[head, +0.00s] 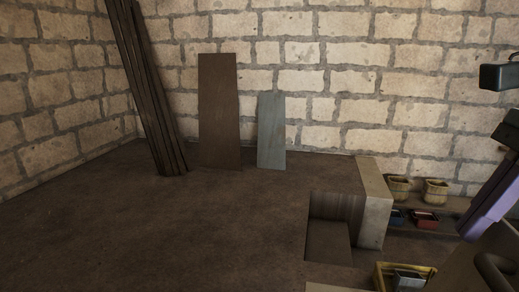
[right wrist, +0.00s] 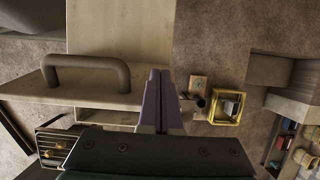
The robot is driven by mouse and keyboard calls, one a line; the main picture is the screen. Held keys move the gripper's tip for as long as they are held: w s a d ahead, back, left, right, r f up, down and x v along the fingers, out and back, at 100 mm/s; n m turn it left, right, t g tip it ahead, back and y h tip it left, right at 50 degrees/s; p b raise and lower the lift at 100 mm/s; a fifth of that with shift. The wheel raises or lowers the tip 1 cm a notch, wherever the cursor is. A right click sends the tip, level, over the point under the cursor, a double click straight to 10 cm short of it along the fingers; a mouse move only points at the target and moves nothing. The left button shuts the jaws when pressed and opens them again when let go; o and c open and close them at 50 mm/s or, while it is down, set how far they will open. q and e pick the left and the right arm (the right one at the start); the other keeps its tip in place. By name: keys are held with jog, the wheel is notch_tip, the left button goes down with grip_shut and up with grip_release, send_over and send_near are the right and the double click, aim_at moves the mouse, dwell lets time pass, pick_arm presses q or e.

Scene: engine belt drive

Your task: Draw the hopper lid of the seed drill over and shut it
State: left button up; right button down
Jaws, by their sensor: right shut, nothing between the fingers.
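A pale panel (right wrist: 120,30) with a dark bar handle (right wrist: 85,64) fills the upper left of the right wrist view; it looks like the hopper lid, but its full outline is cut off. In the head view a dark curved handle (head: 493,268) on a brown panel shows at the bottom right corner. My right gripper (head: 468,232) comes in from the right with its purple fingers pointing down. In the right wrist view its fingers (right wrist: 159,74) are together and empty, to the right of the handle and apart from it. My left gripper is out of view.
A yellow crate (head: 392,286) stands at the bottom right. Behind it are a pale block (head: 374,210), wicker baskets (head: 435,192) and small coloured trays (head: 425,219) on a low shelf. Boards (head: 219,110) lean on the brick wall. The floor at left is clear.

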jog(key=shift+s+d+f+b, duration=0.1)
jog(key=shift+d+f+b, duration=0.15)
jog(key=shift+d+b, duration=0.1)
jog(key=shift+s+d+f+b, duration=1.1)
jog(key=shift+d+f+b, duration=0.6)
jog(key=shift+d+b, duration=2.1)
jog(key=a+p+v, duration=0.1)
jog(key=p+v, duration=0.7)
jog(key=v, duration=0.1)
jog(key=shift+w+a+r, duration=0.3)
jog(key=shift+w, duration=0.15)
